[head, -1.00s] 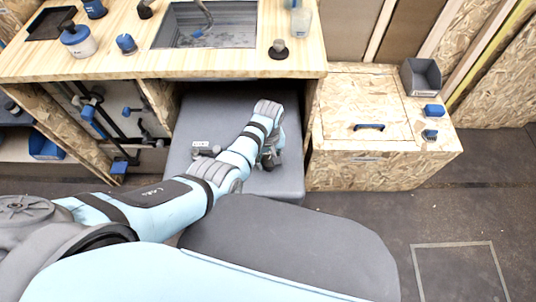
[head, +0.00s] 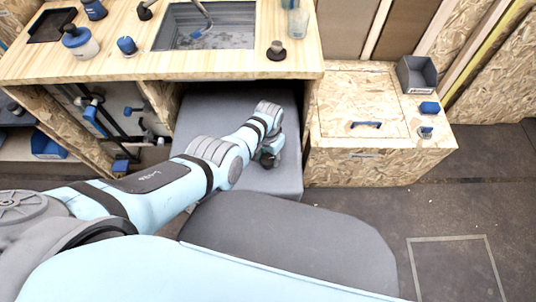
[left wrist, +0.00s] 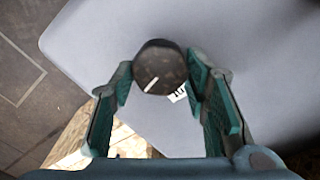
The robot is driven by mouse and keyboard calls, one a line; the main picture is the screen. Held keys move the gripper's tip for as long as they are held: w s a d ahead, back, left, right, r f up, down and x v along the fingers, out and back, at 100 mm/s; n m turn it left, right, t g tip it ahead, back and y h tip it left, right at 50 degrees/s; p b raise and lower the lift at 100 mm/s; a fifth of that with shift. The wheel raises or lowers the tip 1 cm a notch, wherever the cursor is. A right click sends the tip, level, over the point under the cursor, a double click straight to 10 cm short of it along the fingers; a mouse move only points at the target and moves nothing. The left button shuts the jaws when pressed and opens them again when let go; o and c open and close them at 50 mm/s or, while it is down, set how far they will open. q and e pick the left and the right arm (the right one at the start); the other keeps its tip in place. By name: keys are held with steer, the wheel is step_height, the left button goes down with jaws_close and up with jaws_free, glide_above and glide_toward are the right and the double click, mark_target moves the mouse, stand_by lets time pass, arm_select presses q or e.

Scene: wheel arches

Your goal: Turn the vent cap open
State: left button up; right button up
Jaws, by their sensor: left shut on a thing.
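The vent cap (left wrist: 160,67) is a round black knob with a short white line, seen from above in the left wrist view. It sits between the two green-padded fingers of my left gripper (left wrist: 160,78), which is shut on it. A white label (left wrist: 178,93) shows partly beside the cap on the grey tank (left wrist: 255,65). In the head view the grey tank (head: 220,115) lies under the counter, and my left gripper (head: 270,157) is low over its right part. The cap is hidden there by my arm. My right gripper is not in view.
A wooden counter (head: 115,66) with a sink (head: 228,36) overhangs the tank. An OSB box (head: 370,165) with a blue handle stands close on the right. Pipes with blue valve handles (head: 95,115) are on the left. The floor at right is clear.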

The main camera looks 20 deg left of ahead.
mark_target(268, 157)
arm_select(q)
steer(key=shift+m, duration=1.5)
steer(key=o, duration=1.1)
steer(key=shift+o, duration=0.2)
steer(key=shift+w+d+r, duration=0.1)
steer(key=shift+r, duration=0.55)
step_height(268, 157, up, 11)
steer(key=shift+f, duration=0.15)
